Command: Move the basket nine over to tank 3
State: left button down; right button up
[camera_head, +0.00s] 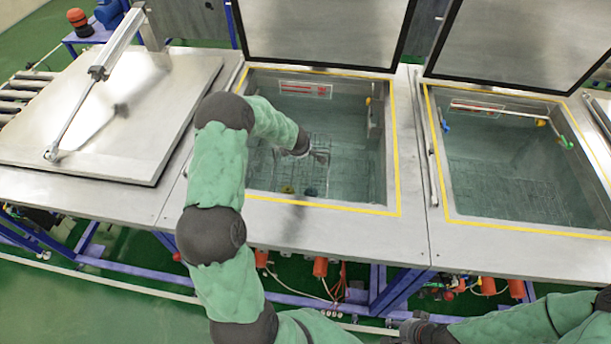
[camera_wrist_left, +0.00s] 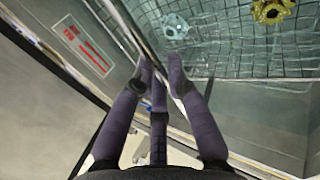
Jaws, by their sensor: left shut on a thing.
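A wire basket (camera_head: 318,142) stands in the water of the open middle tank (camera_head: 347,209). Its number cannot be read. A yellow part (camera_head: 287,190) and a dark blue part (camera_head: 310,192) lie low near its front. My left gripper (camera_head: 322,157) reaches into this tank. In the left wrist view its fingers (camera_wrist_left: 158,82) are shut on a thin metal bar, which appears to be the basket's handle. My right gripper (camera_head: 415,328) is low at the front edge, away from the tanks; its fingers are too unclear to judge. Another open tank (camera_head: 520,229) is at the right, with wire mesh under water.
A closed metal lid (camera_head: 115,120) with a pneumatic arm (camera_head: 100,70) covers the left station. Raised lids (camera_head: 325,30) stand behind both open tanks. A red-marked label (camera_head: 305,89) is on the middle tank's back wall. A roller conveyor (camera_head: 22,90) is at far left.

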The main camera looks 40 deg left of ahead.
notch_tip(320, 180, up, 23)
jog(key=p, duration=2.2)
dwell(4.8)
